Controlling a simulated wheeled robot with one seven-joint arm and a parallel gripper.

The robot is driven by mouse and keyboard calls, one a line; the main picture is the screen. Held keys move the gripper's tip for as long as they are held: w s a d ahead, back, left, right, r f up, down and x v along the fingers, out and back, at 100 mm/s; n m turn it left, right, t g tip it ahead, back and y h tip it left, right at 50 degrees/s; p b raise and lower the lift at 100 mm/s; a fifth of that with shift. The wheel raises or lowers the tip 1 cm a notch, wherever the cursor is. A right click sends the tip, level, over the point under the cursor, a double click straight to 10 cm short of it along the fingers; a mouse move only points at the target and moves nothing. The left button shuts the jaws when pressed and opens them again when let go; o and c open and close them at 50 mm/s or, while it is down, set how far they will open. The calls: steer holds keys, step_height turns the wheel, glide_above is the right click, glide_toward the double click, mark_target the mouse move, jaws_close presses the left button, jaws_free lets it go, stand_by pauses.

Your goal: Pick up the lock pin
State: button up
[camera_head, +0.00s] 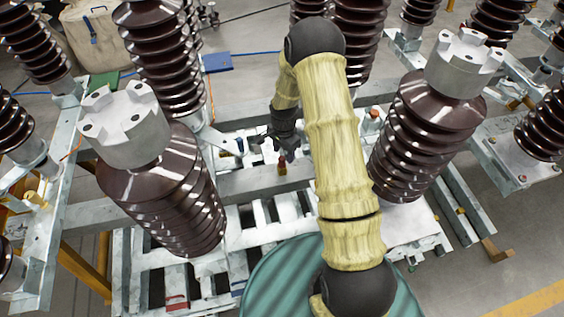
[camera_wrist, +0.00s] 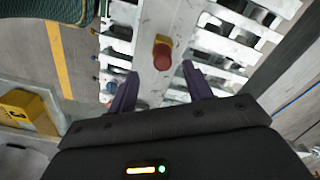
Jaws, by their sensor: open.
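The lock pin, as far as I can tell, is a small red knob with a yellow part (camera_wrist: 163,55) on a grey metal beam (camera_wrist: 172,22) in the wrist view. It lies just beyond and between the tips of my gripper (camera_wrist: 160,74). The two dark purple fingers are spread apart with nothing between them. In the head view my gripper (camera_head: 287,155) points down over the beam, and a small reddish piece (camera_head: 282,168) shows just below the fingers. The pin's lower part is hidden. I cannot tell the exact gap between fingers and pin.
Tall brown ribbed insulators with grey caps stand at left (camera_head: 165,190) and right (camera_head: 425,130), close to my arm. White slatted frames (camera_head: 265,215) lie below the beam. A yellow box (camera_wrist: 25,108) is at left in the wrist view. Open floor shows at lower right.

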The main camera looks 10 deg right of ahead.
mark_target(282, 158)
steer(key=shift+w+a+f+p, duration=0.1)
steer(key=shift+f+p, duration=0.4)
steer(key=shift+f, duration=0.8)
steer(key=shift+w+a+f+p, duration=0.1)
steer(key=shift+f+p, duration=0.35)
steer(key=shift+f, duration=0.85)
jaws_close()
steer(key=shift+r, duration=0.2)
step_height(282, 158, up, 10)
steer(key=shift+f+b, duration=0.15)
steer(key=shift+b, duration=0.95)
